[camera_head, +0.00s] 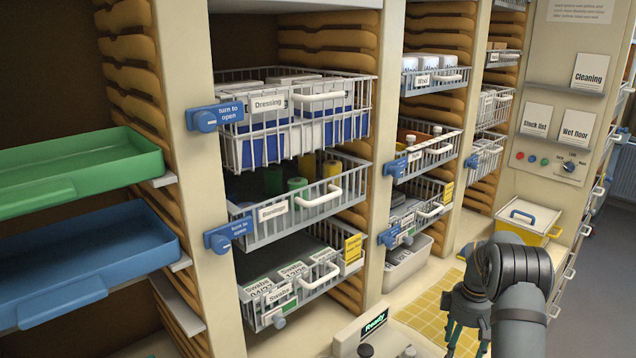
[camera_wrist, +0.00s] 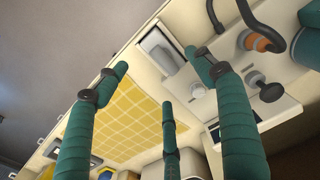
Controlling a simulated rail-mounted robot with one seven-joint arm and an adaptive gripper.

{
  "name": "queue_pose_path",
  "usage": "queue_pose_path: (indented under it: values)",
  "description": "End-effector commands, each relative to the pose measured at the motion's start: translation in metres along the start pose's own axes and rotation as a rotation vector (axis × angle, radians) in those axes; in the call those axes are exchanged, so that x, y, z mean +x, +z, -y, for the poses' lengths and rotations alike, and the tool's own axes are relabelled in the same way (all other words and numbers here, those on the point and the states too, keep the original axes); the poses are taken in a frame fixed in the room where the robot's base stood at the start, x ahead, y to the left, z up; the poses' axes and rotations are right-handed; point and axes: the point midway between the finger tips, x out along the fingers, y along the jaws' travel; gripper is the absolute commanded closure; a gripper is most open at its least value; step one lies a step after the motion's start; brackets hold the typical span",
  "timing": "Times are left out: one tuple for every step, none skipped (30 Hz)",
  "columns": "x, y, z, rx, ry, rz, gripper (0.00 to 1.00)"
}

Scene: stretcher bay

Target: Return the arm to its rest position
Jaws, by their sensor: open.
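My arm reaches in from the lower right of the head view. My gripper (camera_head: 466,335) hangs down over the counter, beside the yellow checked mat (camera_head: 424,310). Its teal fingers are spread in the wrist view (camera_wrist: 158,76), with nothing between them. The mat (camera_wrist: 125,112) lies beyond the fingers there. The lower ends of the fingers are cut off by the bottom edge of the head view.
Wire baskets labelled Dressing (camera_head: 268,103) and Swabs (camera_head: 278,294) sit in the rack. Green (camera_head: 80,175) and blue (camera_head: 90,255) trays jut out at left. A Ready-display device (camera_head: 372,335) and a yellow box with white lid (camera_head: 528,216) flank the mat.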

Motion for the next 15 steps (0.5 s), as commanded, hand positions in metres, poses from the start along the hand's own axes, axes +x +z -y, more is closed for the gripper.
queue_pose_path:
  values:
    - [-0.0057,0.0,0.0001,0.0,0.0,0.0,0.31]
    - [-0.0064,0.0,0.0002,0.0,0.0,0.0,0.31]
    - [-0.0067,0.0,0.0002,0.0,-0.001,0.0,0.31]
    - [-0.0066,0.0,0.0001,0.0,0.0,0.0,0.31]
    - [-0.0064,0.0,0.0001,0.0,0.0,0.0,0.31]
    - [-0.006,0.0,0.0001,0.0,0.0,0.0,0.31]
    - [-0.0058,0.0,0.0001,0.0,0.0,0.0,0.31]
    - [-0.0057,-0.0001,0.0,0.0,0.0,0.0,0.31]
    - [-0.0057,-0.0001,0.0,0.0,0.0,0.0,0.31]
    - [-0.0057,-0.0001,0.0,0.0,0.0,0.0,0.31]
    - [-0.0057,-0.0001,0.0,0.0,0.0,0.0,0.31]
    - [-0.006,-0.0001,0.0,0.0,0.0,0.0,0.31]
    - [-0.0065,-0.0001,0.0001,0.001,0.0,0.0,0.31]
    - [-0.0072,-0.0001,0.0003,0.002,0.0,-0.001,0.31]
    - [-0.0088,-0.0001,0.0007,0.005,0.0,-0.002,0.31]
